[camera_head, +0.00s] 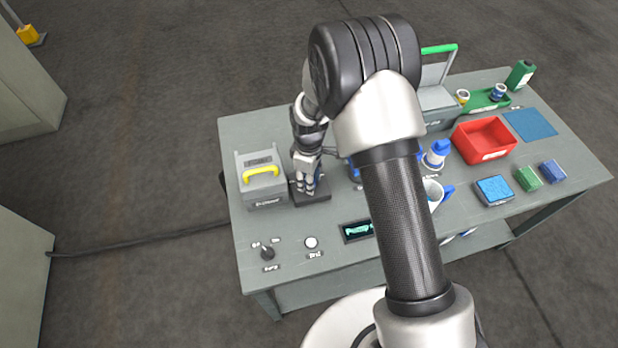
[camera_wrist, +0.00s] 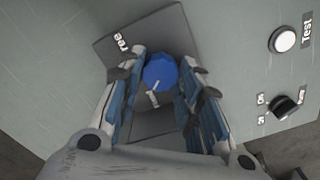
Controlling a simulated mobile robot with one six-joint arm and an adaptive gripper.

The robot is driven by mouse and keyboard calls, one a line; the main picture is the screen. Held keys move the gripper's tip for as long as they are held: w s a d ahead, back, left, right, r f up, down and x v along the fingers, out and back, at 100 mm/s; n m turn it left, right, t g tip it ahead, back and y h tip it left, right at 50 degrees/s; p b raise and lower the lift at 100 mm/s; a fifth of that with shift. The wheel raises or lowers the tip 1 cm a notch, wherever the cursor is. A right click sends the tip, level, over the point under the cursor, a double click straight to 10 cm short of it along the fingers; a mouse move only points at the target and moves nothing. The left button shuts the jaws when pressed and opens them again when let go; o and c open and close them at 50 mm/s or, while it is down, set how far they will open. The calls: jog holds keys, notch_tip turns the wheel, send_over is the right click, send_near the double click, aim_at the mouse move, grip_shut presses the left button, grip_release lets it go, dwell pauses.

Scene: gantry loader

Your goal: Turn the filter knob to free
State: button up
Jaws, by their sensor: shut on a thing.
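The filter knob (camera_wrist: 160,71) is blue and round, with a pale pointer mark on its side towards my wrist. My gripper (camera_head: 309,188) points down over the same plate (camera_head: 318,199) in the head view. Its blue-padded fingers stand on both sides of the knob and are shut on it. The knob is hidden by the fingers in the head view.
A grey box with a yellow handle (camera_head: 262,177) stands close left of the plate. A red bin (camera_head: 485,140) stands right.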

jog(key=m, duration=0.4)
jog(key=shift+m+p, duration=0.4)
jog(key=m, duration=0.4)
jog(key=m+p, duration=0.1)
jog(key=m, duration=0.3)
jog(key=shift+m, duration=0.4)
jog(key=shift+d+m, duration=0.1)
jog(key=shift+m, duration=1.7)
jog(key=o, duration=1.1)
jog(key=shift+c, duration=0.2)
notch_tip(320, 180, up, 12)
